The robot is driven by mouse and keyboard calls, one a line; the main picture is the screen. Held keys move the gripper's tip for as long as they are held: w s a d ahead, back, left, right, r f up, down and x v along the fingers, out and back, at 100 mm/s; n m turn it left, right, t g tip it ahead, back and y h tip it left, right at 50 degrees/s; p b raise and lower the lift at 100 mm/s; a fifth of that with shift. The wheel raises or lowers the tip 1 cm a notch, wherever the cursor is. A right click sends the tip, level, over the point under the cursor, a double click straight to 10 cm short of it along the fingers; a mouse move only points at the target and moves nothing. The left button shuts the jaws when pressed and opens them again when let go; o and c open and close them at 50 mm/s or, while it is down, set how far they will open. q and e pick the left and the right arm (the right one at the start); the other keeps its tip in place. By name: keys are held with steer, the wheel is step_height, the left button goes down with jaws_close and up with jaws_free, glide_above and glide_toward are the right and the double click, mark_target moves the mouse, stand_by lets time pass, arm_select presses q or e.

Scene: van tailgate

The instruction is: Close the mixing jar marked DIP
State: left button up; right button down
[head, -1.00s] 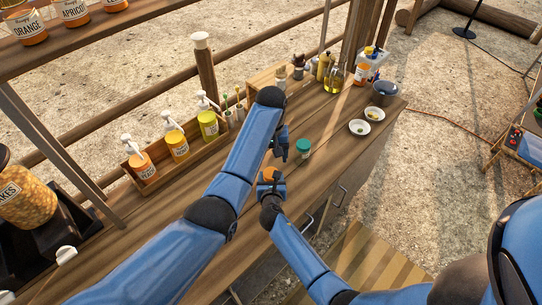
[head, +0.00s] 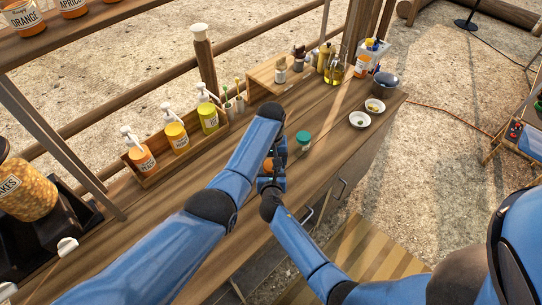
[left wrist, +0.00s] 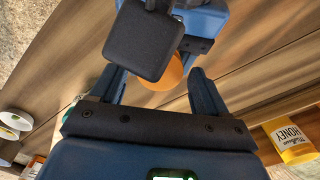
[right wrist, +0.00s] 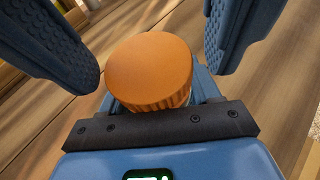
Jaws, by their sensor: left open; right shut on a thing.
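An orange round lid with a ribbed side (right wrist: 150,72) is held in my right gripper (right wrist: 155,95), whose fingers are shut behind and beside it. Whether a jar is under the lid is hidden; no DIP mark is legible. The lid also shows small in the head view (head: 267,165) and partly in the left wrist view (left wrist: 163,76). My left gripper (head: 276,160) is open just above the lid; its fingers (left wrist: 160,84) stand on either side of it, apart from it. A small teal-lidded jar (head: 303,138) stands on the counter to the right.
Two small white bowls (head: 359,120) and a dark pot (head: 386,82) stand towards the far right end. A wooden tray of pump bottles (head: 176,138) lines the back left. Bottles (head: 335,72) stand at the back.

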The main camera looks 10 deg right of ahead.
arm_select(q)
steer(key=shift+f, duration=0.15)
steer(key=c, duration=1.1)
steer(key=shift+m, duration=1.7)
steer(key=o, duration=1.2)
steer(key=shift+r, duration=2.25)
